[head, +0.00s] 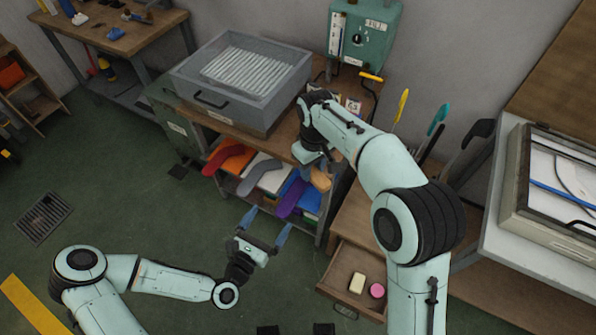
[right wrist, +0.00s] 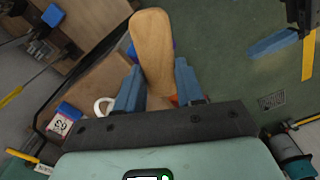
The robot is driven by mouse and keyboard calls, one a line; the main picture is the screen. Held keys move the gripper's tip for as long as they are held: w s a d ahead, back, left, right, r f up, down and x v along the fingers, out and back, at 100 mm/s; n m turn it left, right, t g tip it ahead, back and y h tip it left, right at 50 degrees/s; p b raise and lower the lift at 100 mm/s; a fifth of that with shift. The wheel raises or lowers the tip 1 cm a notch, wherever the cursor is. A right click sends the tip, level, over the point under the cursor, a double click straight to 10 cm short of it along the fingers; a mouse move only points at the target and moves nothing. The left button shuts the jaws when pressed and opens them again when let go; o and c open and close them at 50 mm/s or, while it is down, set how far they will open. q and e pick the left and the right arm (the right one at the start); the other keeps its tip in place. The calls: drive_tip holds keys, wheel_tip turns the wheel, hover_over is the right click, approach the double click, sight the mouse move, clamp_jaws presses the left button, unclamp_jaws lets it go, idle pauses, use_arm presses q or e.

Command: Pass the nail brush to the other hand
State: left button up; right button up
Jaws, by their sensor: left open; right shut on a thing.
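My right gripper (head: 316,164) is shut on a long, tan wooden piece with a rounded end, which I take for the nail brush (head: 320,180). In the right wrist view the nail brush (right wrist: 151,48) sticks out beyond the two blue fingers; no bristles show. My left gripper (head: 266,226) is open and empty, below and left of the brush in the head view, its fingers pointing up toward it. Part of the left gripper's blue fingers also shows at the upper right of the right wrist view, apart from the brush.
A wooden bench (head: 215,118) carries a grey box with a ribbed inside (head: 245,70). Coloured sock boards (head: 262,172) stick out of the shelf below. An open drawer (head: 340,290) holds a cream block and a pink round thing. Green floor lies open around my left arm.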

sight(316, 178)
drive_tip(key=shift+s+d+r+m, duration=0.4)
drive_tip(key=shift+r+m, duration=0.15)
drive_tip(key=shift+r, duration=0.1)
drive_tip(key=shift+s+d+r+m, duration=0.3)
drive_tip(key=shift+d+r+m, duration=0.1)
drive_tip(key=shift+r+m, duration=0.2)
drive_tip(key=shift+w+a+r, duration=0.1)
drive_tip(key=shift+a, duration=0.05)
use_arm(q)
drive_tip(key=shift+w+d, duration=0.15)
drive_tip(key=c, duration=0.6)
drive_tip(key=w+d+r+n+g+y, duration=0.1)
drive_tip(key=w+d+r+g+y, duration=0.1)
drive_tip(key=w+d+r+y, duration=0.25)
drive_tip(key=s+d+r+n+y, duration=0.2)
drive_tip(key=s+r+n+y, duration=0.3)
drive_tip(key=r, duration=0.6)
drive_tip(key=x, duration=1.1)
drive_tip(key=shift+w, duration=0.3)
use_arm(e)
drive_tip(key=w+a+m, duration=0.4)
drive_tip(key=w+a, duration=0.3)
drive_tip(key=shift+w+a, duration=0.15)
drive_tip(key=shift+w, duration=0.05)
